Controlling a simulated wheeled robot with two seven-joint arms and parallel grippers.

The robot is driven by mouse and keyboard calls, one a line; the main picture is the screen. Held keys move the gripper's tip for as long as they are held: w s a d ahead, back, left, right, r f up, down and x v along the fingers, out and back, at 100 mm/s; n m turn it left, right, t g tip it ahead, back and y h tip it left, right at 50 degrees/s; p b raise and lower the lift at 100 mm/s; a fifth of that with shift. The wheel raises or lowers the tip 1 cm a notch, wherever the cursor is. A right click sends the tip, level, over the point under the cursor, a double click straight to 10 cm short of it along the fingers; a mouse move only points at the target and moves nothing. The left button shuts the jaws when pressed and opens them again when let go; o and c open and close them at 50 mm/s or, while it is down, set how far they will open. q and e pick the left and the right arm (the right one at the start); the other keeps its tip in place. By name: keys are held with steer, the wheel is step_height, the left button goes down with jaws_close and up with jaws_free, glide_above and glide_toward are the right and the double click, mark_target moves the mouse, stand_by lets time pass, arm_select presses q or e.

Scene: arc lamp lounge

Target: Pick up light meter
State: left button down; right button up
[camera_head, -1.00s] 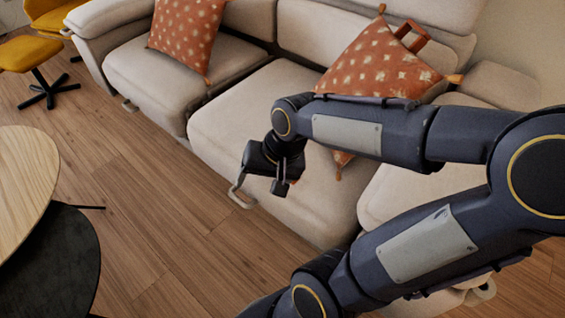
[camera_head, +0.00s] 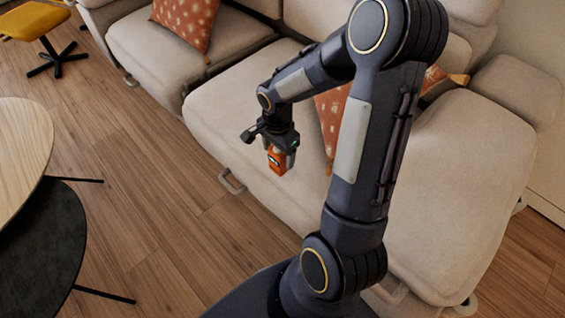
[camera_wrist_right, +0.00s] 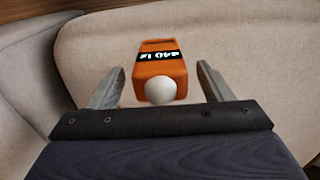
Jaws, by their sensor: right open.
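The light meter (camera_head: 274,160) is a small orange block with a black display band, on the sofa seat near its front edge. In the right wrist view the light meter (camera_wrist_right: 160,72) shows its lit digits and a white dome at the near end. My right gripper (camera_head: 282,162) is right at it. The two fingers (camera_wrist_right: 158,88) are open, one on each side of the light meter, with a gap visible on both sides. The meter's underside is hidden. My left gripper does not show.
The beige sofa (camera_head: 225,105) fills the middle and right, with patterned orange cushions (camera_head: 185,22) on it. Round tables (camera_head: 22,150) stand at the left. A yellow stool (camera_head: 35,20) is at the far left. The wooden floor (camera_head: 150,200) between is clear.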

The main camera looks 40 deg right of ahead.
step_height(320, 180, down, 2)
steer(key=shift+f+b, duration=0.1)
steer(key=shift+b, duration=0.35)
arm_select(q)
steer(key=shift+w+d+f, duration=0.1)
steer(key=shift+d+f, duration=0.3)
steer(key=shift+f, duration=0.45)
arm_select(e)
steer(key=c, duration=1.2)
